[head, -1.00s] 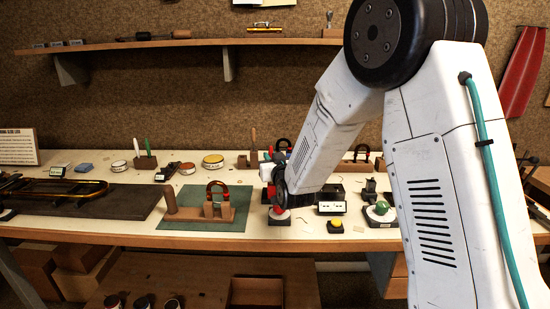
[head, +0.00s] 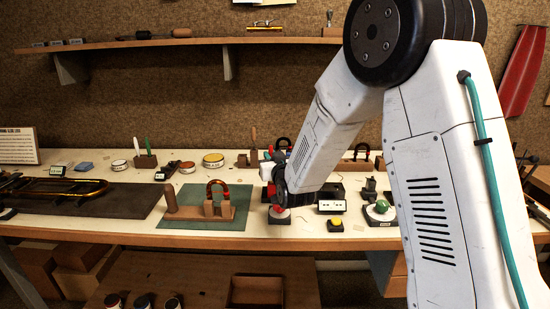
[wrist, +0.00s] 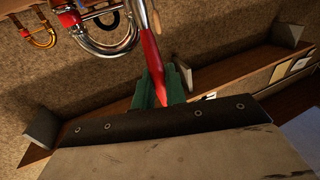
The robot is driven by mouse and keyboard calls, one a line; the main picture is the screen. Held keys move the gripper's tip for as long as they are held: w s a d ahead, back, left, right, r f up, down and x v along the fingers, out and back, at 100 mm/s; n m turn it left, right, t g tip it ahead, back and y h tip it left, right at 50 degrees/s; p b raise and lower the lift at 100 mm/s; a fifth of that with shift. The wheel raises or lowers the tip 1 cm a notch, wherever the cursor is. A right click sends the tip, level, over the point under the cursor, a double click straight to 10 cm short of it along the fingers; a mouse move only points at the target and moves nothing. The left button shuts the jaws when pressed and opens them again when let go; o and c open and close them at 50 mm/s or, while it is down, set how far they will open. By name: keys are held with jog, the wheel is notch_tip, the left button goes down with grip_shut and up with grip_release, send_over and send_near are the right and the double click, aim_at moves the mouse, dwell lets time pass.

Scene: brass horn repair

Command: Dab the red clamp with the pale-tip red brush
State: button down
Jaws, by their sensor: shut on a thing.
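My gripper (wrist: 166,86) is shut on the red brush (wrist: 152,62). Its green fingers press on the red handle, and a silvery ferrule points to the top of the wrist view; the bristle tip is out of frame. A silver U-shaped tube (wrist: 112,45) is close beside the brush, with a small red piece (wrist: 69,18) at its end that looks like the red clamp. No contact with the brush shows. In the head view my dark wrist (head: 279,178) is low over the bench, and my arm hides the brush and most of this area.
A wall shelf (head: 200,43) runs behind.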

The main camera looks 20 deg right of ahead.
aim_at(271, 146)
jog(key=shift+r, duration=3.5)
